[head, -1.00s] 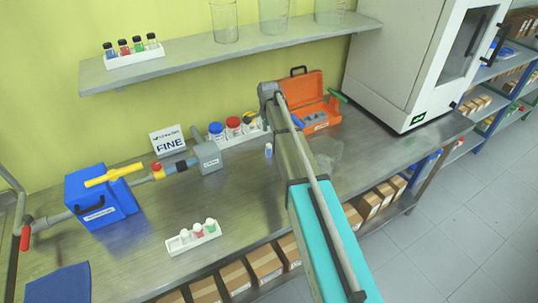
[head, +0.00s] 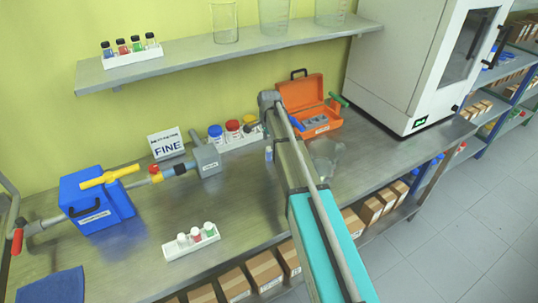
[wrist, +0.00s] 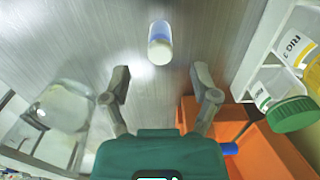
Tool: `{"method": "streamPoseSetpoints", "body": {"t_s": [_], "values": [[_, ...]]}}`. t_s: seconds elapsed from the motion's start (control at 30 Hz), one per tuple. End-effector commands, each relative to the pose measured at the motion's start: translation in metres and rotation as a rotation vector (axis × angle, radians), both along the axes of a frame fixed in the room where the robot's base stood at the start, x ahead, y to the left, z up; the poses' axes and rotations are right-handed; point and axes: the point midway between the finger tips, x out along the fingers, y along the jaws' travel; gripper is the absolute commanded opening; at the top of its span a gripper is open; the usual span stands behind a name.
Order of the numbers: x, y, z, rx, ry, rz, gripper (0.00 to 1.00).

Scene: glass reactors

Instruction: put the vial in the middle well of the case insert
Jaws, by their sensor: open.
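The vial (wrist: 160,43) stands on the steel bench in the wrist view, with a pale cap and a blue band. In the head view the vial (head: 268,154) is a small shape beside my arm, partly hidden by it. My gripper (wrist: 161,70) is open and empty, its two fingers spread, with the vial beyond the fingertips and roughly centred between them. The orange case (head: 322,93) stands open at the back of the bench, and its grey insert (head: 315,121) shows inside. The case (wrist: 262,150) also shows at lower right in the wrist view. I cannot make out the middle well.
A glass beaker (head: 325,158) stands in front of the case; the beaker (wrist: 65,107) is at left in the wrist view. Capped bottles (head: 232,128) stand in a rack at the wall; a green-capped one (wrist: 290,112) shows close at right.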

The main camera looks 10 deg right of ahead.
Motion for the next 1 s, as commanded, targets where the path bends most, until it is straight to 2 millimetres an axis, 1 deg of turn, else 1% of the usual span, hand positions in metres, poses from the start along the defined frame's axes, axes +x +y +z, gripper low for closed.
{"method": "streamPoseSetpoints", "body": {"t_s": [0.6,0.77,1.0], "values": [[0.0,0.002,-0.046,0.0,0.0,0.0,0.78],[0.0,0.002,-0.05,0.0,0.0,0.0,0.78],[0.0,0.002,-0.05,0.0,0.0,0.0,0.78]]}}
